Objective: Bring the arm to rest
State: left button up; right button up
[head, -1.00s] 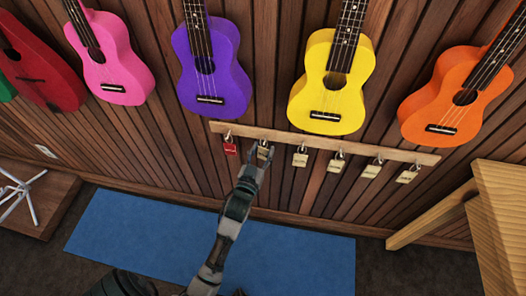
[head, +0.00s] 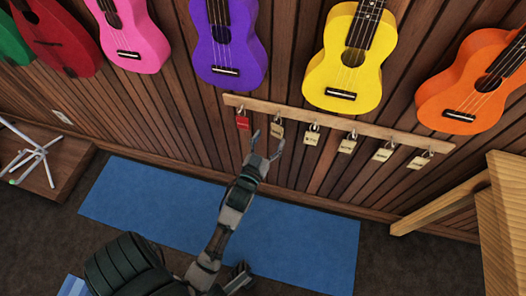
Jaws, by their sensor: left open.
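My left gripper (head: 266,146) is open and empty, with its two fingers spread just below a wooden rail on the wall. The arm reaches up from the bottom of the head view over a blue mat (head: 305,240). The fingertips are close below a brass padlock (head: 277,129) hanging on the rail; I cannot tell whether they touch it. A red padlock (head: 243,121) hangs to its left.
The wooden rail (head: 400,138) holds several more brass padlocks (head: 347,146) to the right. Ukuleles, including a yellow one (head: 343,75) and a purple one (head: 228,60), hang above. A wooden structure (head: 497,215) stands at the right. A metal stand (head: 35,155) is at the left.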

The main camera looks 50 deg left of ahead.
pick_arm(q)
jog(key=v, duration=0.7)
jog(key=shift+w, duration=0.1)
